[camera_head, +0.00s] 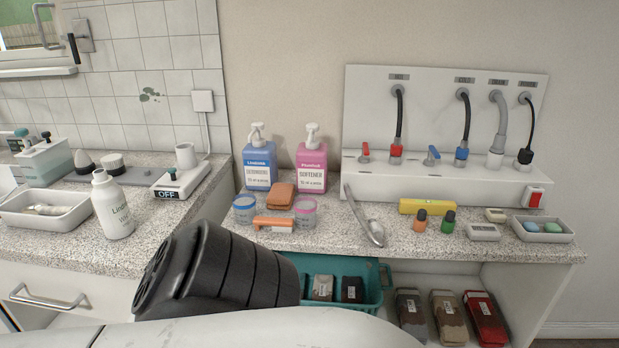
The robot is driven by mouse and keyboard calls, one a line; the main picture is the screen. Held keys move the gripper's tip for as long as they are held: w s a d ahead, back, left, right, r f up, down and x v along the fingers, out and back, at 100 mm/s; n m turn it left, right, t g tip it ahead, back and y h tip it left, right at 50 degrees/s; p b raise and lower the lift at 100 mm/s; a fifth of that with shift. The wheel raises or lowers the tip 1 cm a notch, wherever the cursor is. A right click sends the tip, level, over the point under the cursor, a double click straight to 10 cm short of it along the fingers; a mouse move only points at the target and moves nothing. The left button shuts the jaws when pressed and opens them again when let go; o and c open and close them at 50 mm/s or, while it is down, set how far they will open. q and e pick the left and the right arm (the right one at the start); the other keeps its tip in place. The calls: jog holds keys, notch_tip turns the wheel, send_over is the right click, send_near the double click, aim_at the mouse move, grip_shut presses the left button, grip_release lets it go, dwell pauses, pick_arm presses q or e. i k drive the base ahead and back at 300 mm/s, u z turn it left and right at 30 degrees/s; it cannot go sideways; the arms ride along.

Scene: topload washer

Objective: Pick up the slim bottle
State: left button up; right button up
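A white, slim bottle (113,208) with a narrow neck and printed lettering stands on the left speckled counter, close to its front edge. It appears slightly tilted in this view. Its neck and most of its body show clearly, with nothing in front of it. A black joint and a white link of one of my arms fill the lower middle of the view, to the right of and below the bottle. No gripper fingers are in view, so neither gripper is seen touching the bottle.
A white tray (42,222) sits left of the bottle, a scale reading OFF (180,186) behind it. A blue bottle (258,168) and pink bottle (311,168) stand on the right counter. A teal basket (374,300) is below. Bare counter (150,232) lies right of the slim bottle.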

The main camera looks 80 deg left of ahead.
aim_at(107, 199)
jog(key=u, duration=3.65)
